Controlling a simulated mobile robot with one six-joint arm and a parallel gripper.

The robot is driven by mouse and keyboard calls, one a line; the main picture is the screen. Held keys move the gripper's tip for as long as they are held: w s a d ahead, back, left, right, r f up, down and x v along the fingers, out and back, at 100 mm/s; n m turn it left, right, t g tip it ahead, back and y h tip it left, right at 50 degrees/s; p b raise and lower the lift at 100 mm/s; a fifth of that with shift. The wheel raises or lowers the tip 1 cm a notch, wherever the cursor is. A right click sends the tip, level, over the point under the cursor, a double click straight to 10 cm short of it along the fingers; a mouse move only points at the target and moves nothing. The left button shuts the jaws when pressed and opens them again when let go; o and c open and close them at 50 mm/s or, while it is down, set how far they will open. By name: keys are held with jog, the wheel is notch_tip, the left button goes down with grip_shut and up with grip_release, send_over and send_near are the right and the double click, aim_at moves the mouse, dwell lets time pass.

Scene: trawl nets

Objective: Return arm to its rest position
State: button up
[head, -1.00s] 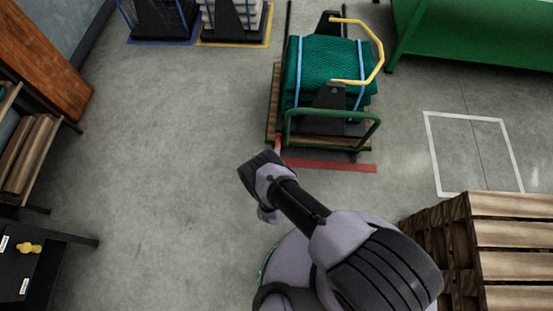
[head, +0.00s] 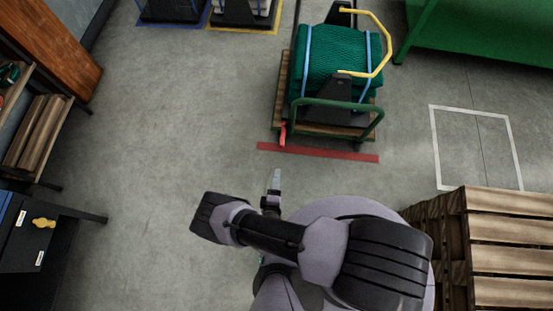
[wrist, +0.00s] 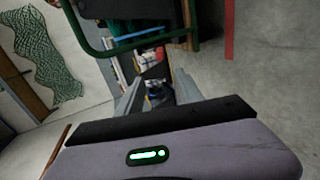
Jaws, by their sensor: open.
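My gripper (head: 274,180) shows in the head view as a small pale finger past a dark wrist, over bare floor just in front of the red floor line. My arm is bent, with its elbow at the left and its shoulder close to my base. In the wrist view the two grey fingers of my gripper (wrist: 157,92) stand apart with nothing clearly held between them. The cart (head: 333,133) with a strapped green net bundle (head: 340,65) stands beyond the gripper, apart from it. Part of the cart's green rail (wrist: 92,42) shows in the wrist view.
A red floor line (head: 318,152) lies before the cart. Stacked wooden pallets (head: 515,240) stand close at right. A dark table (head: 75,213) with a yellow object (head: 43,222) and a wooden-slat shelf (head: 38,135) are at left. The left-centre floor is clear.

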jog(key=shift+s, duration=0.1)
dwell(0.3)
